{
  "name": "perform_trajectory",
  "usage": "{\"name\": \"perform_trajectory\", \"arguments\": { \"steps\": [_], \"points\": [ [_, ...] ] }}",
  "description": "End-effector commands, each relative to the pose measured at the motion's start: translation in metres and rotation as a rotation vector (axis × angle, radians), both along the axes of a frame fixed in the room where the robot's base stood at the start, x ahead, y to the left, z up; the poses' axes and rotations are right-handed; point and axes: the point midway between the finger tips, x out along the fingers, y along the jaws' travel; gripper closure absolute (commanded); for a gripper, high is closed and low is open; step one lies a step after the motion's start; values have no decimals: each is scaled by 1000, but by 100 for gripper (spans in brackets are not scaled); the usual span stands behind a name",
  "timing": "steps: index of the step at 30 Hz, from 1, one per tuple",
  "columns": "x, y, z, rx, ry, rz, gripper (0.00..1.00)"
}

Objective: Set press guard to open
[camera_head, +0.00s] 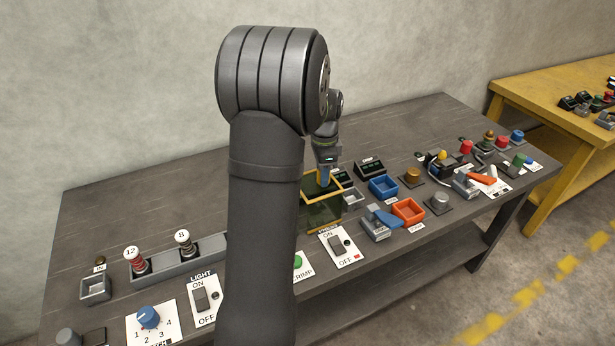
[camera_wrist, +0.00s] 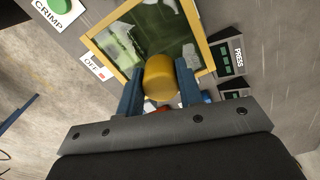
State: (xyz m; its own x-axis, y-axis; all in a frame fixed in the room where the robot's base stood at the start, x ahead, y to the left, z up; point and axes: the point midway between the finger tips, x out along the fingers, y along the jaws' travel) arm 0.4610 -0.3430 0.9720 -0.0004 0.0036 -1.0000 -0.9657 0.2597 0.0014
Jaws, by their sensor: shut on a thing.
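The press guard is a clear, green-tinted panel in a yellow frame; it stands near the table's middle in the head view (camera_head: 345,184). In the wrist view its yellow frame (camera_wrist: 205,47) fills the upper middle, with green and white shapes showing through the panel. My gripper (camera_head: 323,180) is at the guard's top in the head view. In the wrist view its blue fingers (camera_wrist: 160,88) are on either side of a yellow rounded handle (camera_wrist: 160,72) and shut on it. My arm hides part of the table left of the guard.
A black PRESS display box (camera_wrist: 231,57) is beside the guard. A green CRIMP button (camera_wrist: 60,5) and an ON/OFF switch (camera_head: 337,244) are close by. Blue (camera_head: 383,187) and orange (camera_head: 408,210) trays lie to the right. The table's back left is clear.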

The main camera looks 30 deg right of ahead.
Motion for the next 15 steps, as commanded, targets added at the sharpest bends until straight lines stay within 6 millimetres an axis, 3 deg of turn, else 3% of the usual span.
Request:
{"name": "perform_trajectory", "arguments": {
  "steps": [8, 9, 12, 15],
  "points": [
    [-1, -6, 1, -11, -3, 0, 100],
    [-1, -7, 1, -11, -3, -1, 63],
    [0, -6, 1, -10, -2, 0, 45],
    [0, -5, 1, -9, -2, 0, 45]
  ]
}}
